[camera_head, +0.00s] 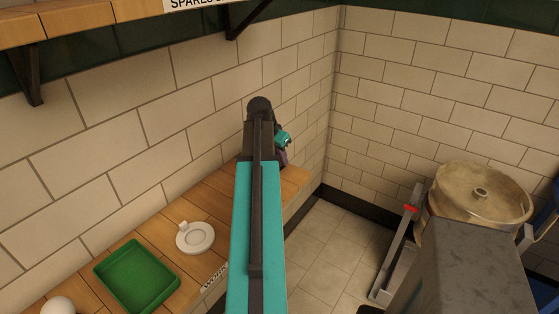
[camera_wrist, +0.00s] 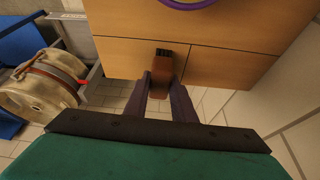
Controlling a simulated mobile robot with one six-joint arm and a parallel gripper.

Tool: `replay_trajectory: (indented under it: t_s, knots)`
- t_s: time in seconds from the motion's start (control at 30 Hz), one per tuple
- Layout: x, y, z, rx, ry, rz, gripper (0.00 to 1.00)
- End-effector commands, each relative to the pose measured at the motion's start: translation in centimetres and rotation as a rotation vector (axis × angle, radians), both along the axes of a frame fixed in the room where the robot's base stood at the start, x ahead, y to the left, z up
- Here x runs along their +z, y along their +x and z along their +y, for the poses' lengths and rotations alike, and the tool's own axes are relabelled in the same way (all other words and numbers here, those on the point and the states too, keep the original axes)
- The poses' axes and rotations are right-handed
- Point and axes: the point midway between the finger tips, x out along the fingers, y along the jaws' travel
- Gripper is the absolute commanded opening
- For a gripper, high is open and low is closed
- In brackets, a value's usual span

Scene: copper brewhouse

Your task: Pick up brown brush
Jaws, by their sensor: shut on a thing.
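The brown brush (camera_wrist: 161,62) shows in the wrist view as a small reddish-brown block with a dark end, between the two purple fingers of my gripper (camera_wrist: 161,82). My gripper is shut on it. The wooden bench top (camera_wrist: 120,55) fills the view behind the brush; I cannot tell whether the brush touches it. In the head view my arm reaches over the far end of the bench, near the wall corner. The brush is hidden there behind my arm.
On the bench (camera_head: 165,215) are a green tray (camera_head: 137,277), a white round dish (camera_head: 195,237) and a white ball (camera_head: 58,305). A purple ring (camera_wrist: 186,3) lies beyond the brush. A brass-coloured drum (camera_head: 478,195) stands at right. A shelf (camera_head: 75,22) hangs above.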

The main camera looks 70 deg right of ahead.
Motion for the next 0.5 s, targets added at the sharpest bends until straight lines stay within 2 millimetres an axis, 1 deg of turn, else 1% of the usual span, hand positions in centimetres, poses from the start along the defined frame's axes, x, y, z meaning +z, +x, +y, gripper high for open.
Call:
replay_trajectory:
  t_s: [0.27, 0.37, 0.5]
  knots:
    - [0.8, 0.0, -0.1, 0.000, -0.002, 0.000, 0.00]
    - [1.5, 0.1, -0.1, 0.000, -0.002, 0.000, 0.00]
    - [3.0, 0.1, -0.1, 0.001, -0.002, -0.001, 0.00]
